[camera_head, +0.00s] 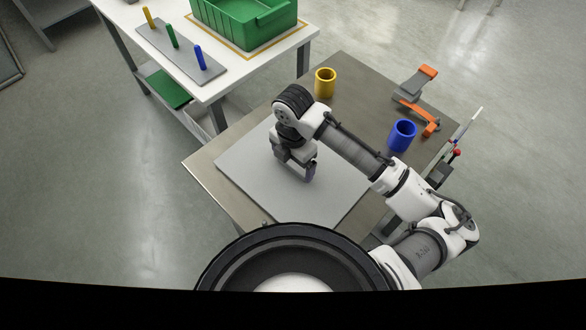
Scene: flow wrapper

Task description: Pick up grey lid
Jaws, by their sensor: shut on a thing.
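The grey lid (248,187) is a large flat light-grey panel on the near part of the brown-grey table. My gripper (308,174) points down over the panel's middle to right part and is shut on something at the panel. The gripped part is small and hidden by the fingers, and I cannot tell its shape. The panel looks flat, and I cannot tell whether it is lifted off the table. My arm crosses above its right side and hides part of it.
A yellow cup (325,83) and a blue cup (402,135) stand behind the panel. An orange and grey fixture (417,99) is at the back right. A white table (237,71) at upper left holds a green bin (243,24) and a pegged grey board (181,54).

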